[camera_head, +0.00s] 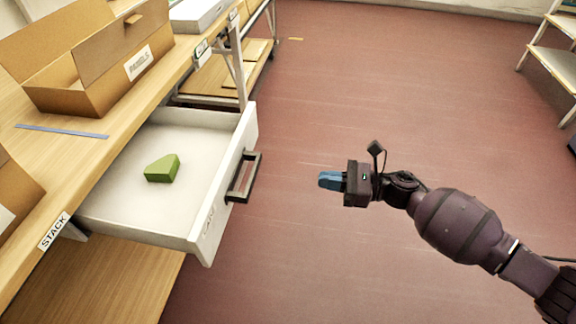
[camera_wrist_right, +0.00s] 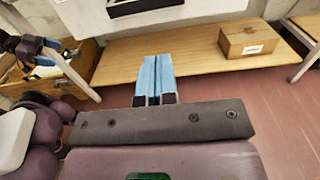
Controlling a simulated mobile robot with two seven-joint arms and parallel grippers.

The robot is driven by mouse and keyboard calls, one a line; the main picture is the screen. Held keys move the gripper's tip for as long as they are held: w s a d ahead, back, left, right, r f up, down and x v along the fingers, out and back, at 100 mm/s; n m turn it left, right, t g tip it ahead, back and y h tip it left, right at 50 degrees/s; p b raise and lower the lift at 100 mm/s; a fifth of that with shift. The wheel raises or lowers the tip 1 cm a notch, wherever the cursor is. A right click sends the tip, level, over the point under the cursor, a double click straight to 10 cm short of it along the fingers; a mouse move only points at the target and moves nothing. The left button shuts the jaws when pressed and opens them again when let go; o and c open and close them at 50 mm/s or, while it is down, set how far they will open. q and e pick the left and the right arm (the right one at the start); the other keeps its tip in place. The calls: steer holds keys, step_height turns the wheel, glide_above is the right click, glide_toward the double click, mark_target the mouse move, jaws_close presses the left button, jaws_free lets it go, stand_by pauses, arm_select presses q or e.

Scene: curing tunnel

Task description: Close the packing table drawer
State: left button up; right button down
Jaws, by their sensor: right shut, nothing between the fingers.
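The packing table drawer (camera_head: 205,165) is pulled out from under the wooden table top in the head view. It is white, with a black bar handle (camera_head: 244,177) on its front. A green block (camera_head: 162,168) lies inside. My right gripper (camera_head: 322,180) has blue fingertips and is shut and empty. It is to the right of the handle, apart from it, over the floor, pointing left towards the drawer. In the right wrist view the shut fingers (camera_wrist_right: 155,80) point towards the drawer front (camera_wrist_right: 200,9). My left gripper (camera_wrist_right: 38,62) seems to show small at the left there; its jaws are unclear.
An open cardboard box (camera_head: 105,75) and a blue-grey strip (camera_head: 62,131) are on the table top (camera_head: 85,160). A lower shelf (camera_wrist_right: 200,55) holds a small closed carton (camera_wrist_right: 248,40). Shelving (camera_head: 550,65) stands at the far right. The red floor between is clear.

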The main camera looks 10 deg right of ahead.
arm_select(q)
steer(key=shift+s+f+b, duration=0.2)
steer(key=shift+f+b, duration=0.05)
steer(key=shift+b, duration=0.05)
arm_select(e)
steer(key=x, duration=1.3)
steer(key=shift+a, duration=0.4)
steer(key=shift+r, duration=0.1)
